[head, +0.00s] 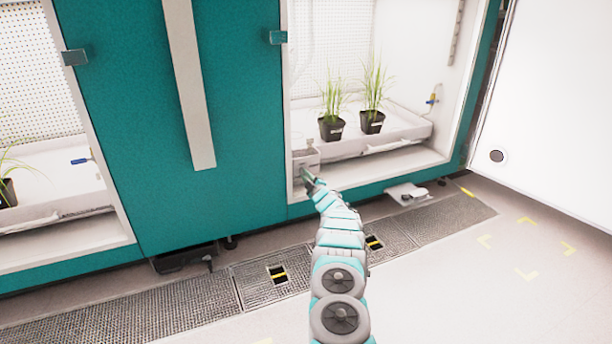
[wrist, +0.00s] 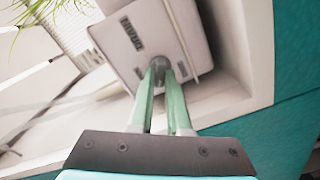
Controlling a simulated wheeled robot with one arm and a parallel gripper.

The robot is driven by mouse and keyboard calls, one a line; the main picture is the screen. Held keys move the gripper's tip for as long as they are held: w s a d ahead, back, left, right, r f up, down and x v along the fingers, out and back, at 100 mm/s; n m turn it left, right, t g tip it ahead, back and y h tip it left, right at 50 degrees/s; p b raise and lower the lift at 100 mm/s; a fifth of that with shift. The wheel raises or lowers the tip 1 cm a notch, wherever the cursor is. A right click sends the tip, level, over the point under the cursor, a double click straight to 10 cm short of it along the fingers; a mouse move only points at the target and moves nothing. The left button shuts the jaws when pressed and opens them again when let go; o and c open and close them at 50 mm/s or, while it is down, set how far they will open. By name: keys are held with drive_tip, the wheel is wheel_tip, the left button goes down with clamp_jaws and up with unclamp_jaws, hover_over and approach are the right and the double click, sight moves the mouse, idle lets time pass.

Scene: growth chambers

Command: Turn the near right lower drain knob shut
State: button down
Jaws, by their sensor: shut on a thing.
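The drain knob (wrist: 161,63) is a small grey round knob on the face of a pale box (wrist: 125,60) in the wrist view. How far the knob is turned I cannot tell. In the head view the box (head: 306,156) sits at the lower left corner of the right chamber's opening. My gripper (head: 308,180) reaches it there, and the knob is hidden.
Two potted grasses (head: 331,127) stand on a white tray (head: 400,138) beside the box. The chamber's teal lower frame (head: 400,182) runs below. A white door (head: 550,110) stands open at right. Floor grates (head: 160,312) lie in front, with clear floor at lower right.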

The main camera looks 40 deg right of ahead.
drive_tip(key=n+p, duration=0.2)
drive_tip(key=n, duration=0.2)
drive_tip(key=shift+a+p, duration=0.1)
drive_tip(key=shift+p, duration=0.3)
drive_tip(key=shift+f+n+p, duration=0.1)
drive_tip(key=shift+n+p, duration=0.6)
drive_tip(key=shift+n, duration=0.4)
drive_tip(key=c, duration=0.9)
unclamp_jaws()
drive_tip(key=shift+p+v, duration=0.95)
drive_tip(key=shift+v, duration=2.95)
